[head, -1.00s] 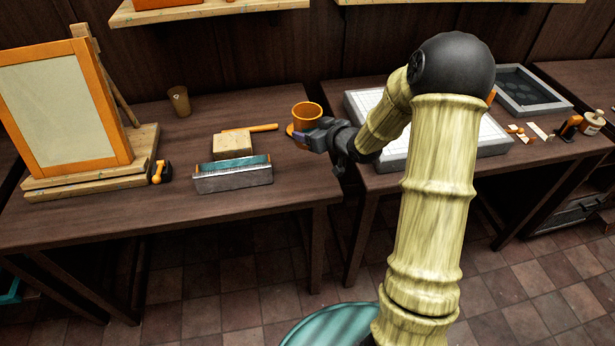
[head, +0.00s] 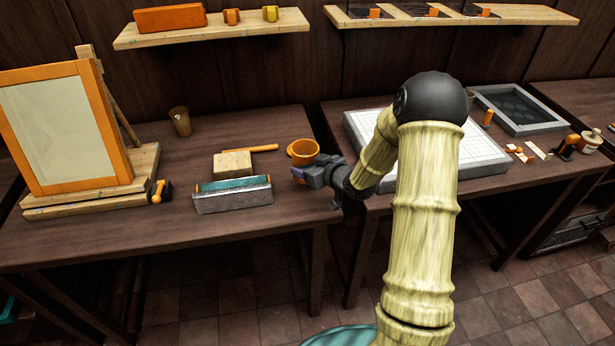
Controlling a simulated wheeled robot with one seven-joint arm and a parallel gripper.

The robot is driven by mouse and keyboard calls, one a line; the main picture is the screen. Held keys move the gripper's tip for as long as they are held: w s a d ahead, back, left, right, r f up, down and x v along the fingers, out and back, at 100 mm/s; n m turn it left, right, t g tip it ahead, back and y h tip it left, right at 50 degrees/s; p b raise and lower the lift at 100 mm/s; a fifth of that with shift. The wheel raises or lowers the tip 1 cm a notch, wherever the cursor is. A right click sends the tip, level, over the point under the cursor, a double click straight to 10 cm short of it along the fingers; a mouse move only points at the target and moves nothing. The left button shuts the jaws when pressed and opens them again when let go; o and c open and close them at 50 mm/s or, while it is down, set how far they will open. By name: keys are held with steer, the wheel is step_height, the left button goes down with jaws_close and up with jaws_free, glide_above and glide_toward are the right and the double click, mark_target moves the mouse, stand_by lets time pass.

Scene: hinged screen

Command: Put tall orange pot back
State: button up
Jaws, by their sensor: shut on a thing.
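The orange pot (head: 303,150) is at the right part of the left table, as seen in the head view. Its open rim faces up and it looks slightly tilted. My gripper (head: 303,174) is shut on it from the right and below, low on its body. The fingers hide part of the pot, and a small orange patch shows between them. I cannot tell whether the pot's base touches the table. Small orange and yellow pots (head: 232,16) stand on the left wall shelf (head: 213,30).
A wooden block (head: 232,165), an orange-handled tool (head: 250,148) and a grey tray (head: 232,195) lie left of my gripper. A brown cup (head: 180,121) and an orange-framed screen (head: 68,127) stand farther left. A white gridded board (head: 455,145) lies on the right table.

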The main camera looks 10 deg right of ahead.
steer(key=shift+d+f, duration=0.2)
steer(key=shift+d, duration=0.3)
step_height(320, 180, down, 3)
steer(key=shift+a+f, duration=0.1)
steer(key=shift+a, duration=0.05)
steer(key=shift+f, duration=0.3)
steer(key=shift+a+f, duration=0.1)
steer(key=shift+f, duration=0.05)
steer(key=o, duration=1.2)
steer(key=shift+o, duration=0.2)
